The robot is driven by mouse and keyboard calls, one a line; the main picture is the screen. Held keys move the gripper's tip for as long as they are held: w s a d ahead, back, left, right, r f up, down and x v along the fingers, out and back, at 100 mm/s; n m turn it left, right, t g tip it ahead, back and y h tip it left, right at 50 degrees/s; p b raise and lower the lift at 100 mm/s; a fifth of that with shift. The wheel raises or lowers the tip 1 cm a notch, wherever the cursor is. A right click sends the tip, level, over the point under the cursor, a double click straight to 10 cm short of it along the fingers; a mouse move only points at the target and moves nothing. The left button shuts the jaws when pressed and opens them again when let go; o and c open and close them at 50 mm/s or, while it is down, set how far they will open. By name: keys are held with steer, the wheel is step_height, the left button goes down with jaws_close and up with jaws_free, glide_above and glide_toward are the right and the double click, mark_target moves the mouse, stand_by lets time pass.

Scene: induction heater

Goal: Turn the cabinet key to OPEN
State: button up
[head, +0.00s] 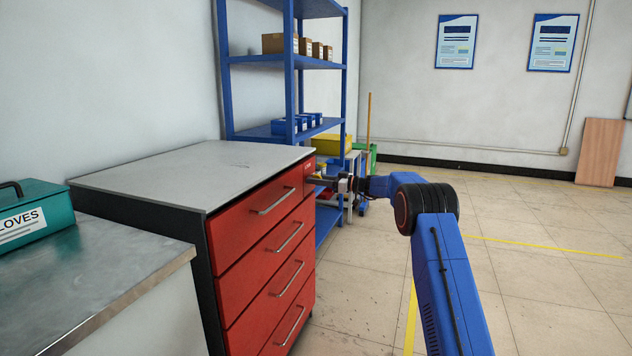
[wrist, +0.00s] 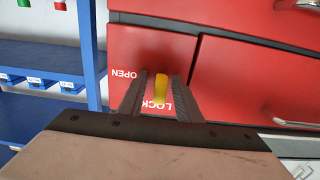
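The red cabinet (head: 232,240) stands left of centre in the head view, and its front corner panel (wrist: 150,45) fills the middle of the wrist view. On that panel is a yellow key (wrist: 160,84), upright in the picture, its lower end toward the upside-down word LOCK (wrist: 158,106). The upside-down word OPEN (wrist: 124,74) is to its left. My gripper (wrist: 160,75) is open, one finger on each side of the key, with visible gaps. In the head view my gripper (head: 318,181) is at the cabinet's far front corner; the key is hidden there.
A blue shelf rack (head: 291,90) with boxes stands behind the cabinet. Drawer handles (head: 273,203) stick out from the cabinet front. A metal bench (head: 130,275) with a teal gloves box (head: 30,222) is at the left. The floor at the right is clear.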

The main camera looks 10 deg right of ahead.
jaws_close()
steer(key=shift+m, duration=0.4)
steer(key=m, duration=0.8)
steer(key=shift+m, duration=0.3)
steer(key=m, duration=0.4)
steer(key=shift+m, duration=2.2)
